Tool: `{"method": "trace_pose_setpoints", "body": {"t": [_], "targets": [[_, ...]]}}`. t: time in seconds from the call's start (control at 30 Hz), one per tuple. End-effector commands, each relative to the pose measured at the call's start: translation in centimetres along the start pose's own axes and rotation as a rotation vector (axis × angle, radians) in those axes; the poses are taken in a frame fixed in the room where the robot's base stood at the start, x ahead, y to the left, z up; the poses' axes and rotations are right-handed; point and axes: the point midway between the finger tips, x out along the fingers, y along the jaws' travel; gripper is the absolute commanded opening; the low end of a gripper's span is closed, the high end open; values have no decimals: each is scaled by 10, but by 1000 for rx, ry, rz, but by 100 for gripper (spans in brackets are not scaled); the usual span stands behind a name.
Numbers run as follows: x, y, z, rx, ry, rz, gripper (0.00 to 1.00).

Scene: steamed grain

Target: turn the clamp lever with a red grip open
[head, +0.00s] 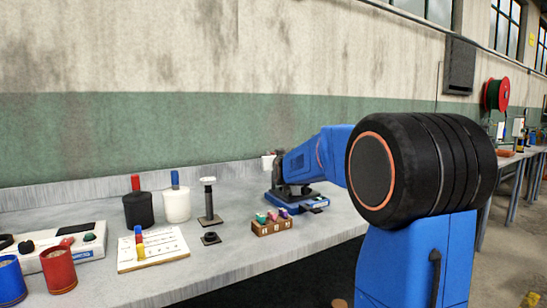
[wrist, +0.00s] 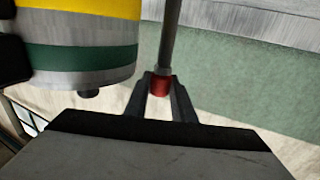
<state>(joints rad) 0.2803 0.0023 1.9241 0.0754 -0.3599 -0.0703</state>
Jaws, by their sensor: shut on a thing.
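The clamp lever's red grip (wrist: 160,86) shows in the wrist view, at the end of a grey metal rod (wrist: 169,42). My gripper (wrist: 161,93) is shut on the red grip, with one dark finger on each side of it. In the head view my blue arm reaches over a blue base plate (head: 300,203) on the bench, with dark metal parts above it. The lever and the fingertips cannot be made out there, as my arm hides most of them.
A banded yellow, grey and green cylinder (wrist: 85,55) is close to the left of the rod. On the bench (head: 215,262) stand a wooden block (head: 272,228) with coloured pieces, a black post (head: 209,204), a white pot (head: 176,204), a black pot (head: 138,209) and red and blue cups.

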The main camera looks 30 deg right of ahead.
Motion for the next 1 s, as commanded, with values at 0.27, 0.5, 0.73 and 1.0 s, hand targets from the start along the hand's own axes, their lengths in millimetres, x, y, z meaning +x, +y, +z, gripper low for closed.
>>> {"method": "trace_pose_setpoints", "body": {"t": [0.27,0.5,0.73,1.0], "targets": [[0,1,-4,-2,8,-52,0],[0,1,-3,-2,4,-87,0],[-1,0,-2,-1,1,-96,0],[-1,0,-2,0,0,-95,39]]}}
